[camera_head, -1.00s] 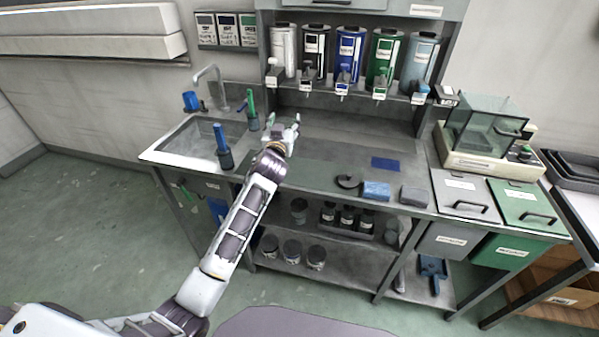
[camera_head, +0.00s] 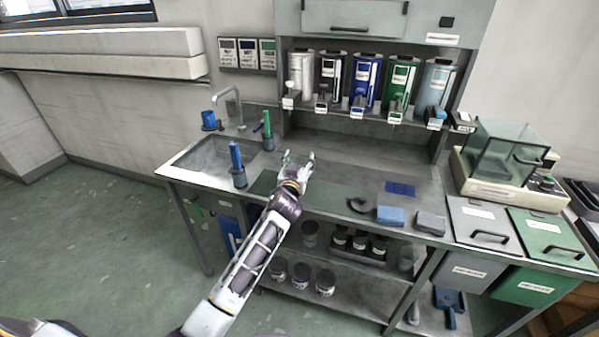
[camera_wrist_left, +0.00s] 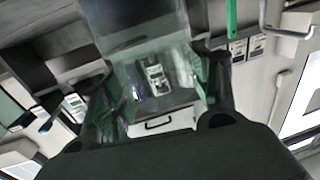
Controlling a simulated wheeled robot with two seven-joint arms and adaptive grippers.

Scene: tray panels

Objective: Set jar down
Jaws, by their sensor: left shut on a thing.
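My left gripper (camera_head: 299,161) is over the left-middle part of the workbench, right of the sink, and shut on the jar. In the left wrist view, the clear, faintly green glass jar (camera_wrist_left: 150,62) sits between the fingers of my left gripper (camera_wrist_left: 165,108), and the background shows through it. In the head view the jar is small and mostly lost against the grey bench, so I cannot tell whether its base touches the worktop. My right gripper is not in view.
The sink (camera_head: 205,160) is at left, with a blue-handled brush (camera_head: 236,165) and a green-handled brush (camera_head: 267,130) standing near it. A blue sponge (camera_head: 390,215) and a grey block (camera_head: 430,223) lie to the right. Several dispensers (camera_head: 365,82) line the back. The worktop between is mostly clear.

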